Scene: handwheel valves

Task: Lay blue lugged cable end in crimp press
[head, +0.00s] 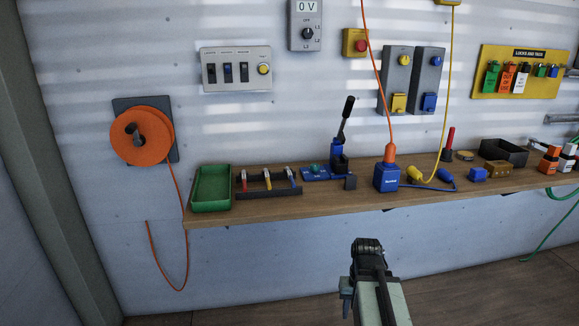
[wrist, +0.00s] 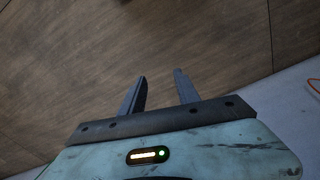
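My gripper (wrist: 160,74) shows in the wrist view with its two dark fingers apart and nothing between them. It faces bare wood floor. In the head view my arm is in front of and below the bench, away from the objects, and I cannot make out the fingertips. The crimp press (head: 338,162) stands on the bench, blue with a raised black lever. Left of it is a dark rack (head: 268,195) holding short cable ends with coloured parts. The cable end with blue (head: 292,178) is at the rack's right end; its lug is too small to make out.
A green tray (head: 211,190) lies left of the rack on the wooden bench (head: 300,208). Right of the press are a blue box (head: 387,178) with an orange plug and cable, and yellow and blue plugs (head: 416,174). An orange cable reel (head: 142,136) hangs on the wall.

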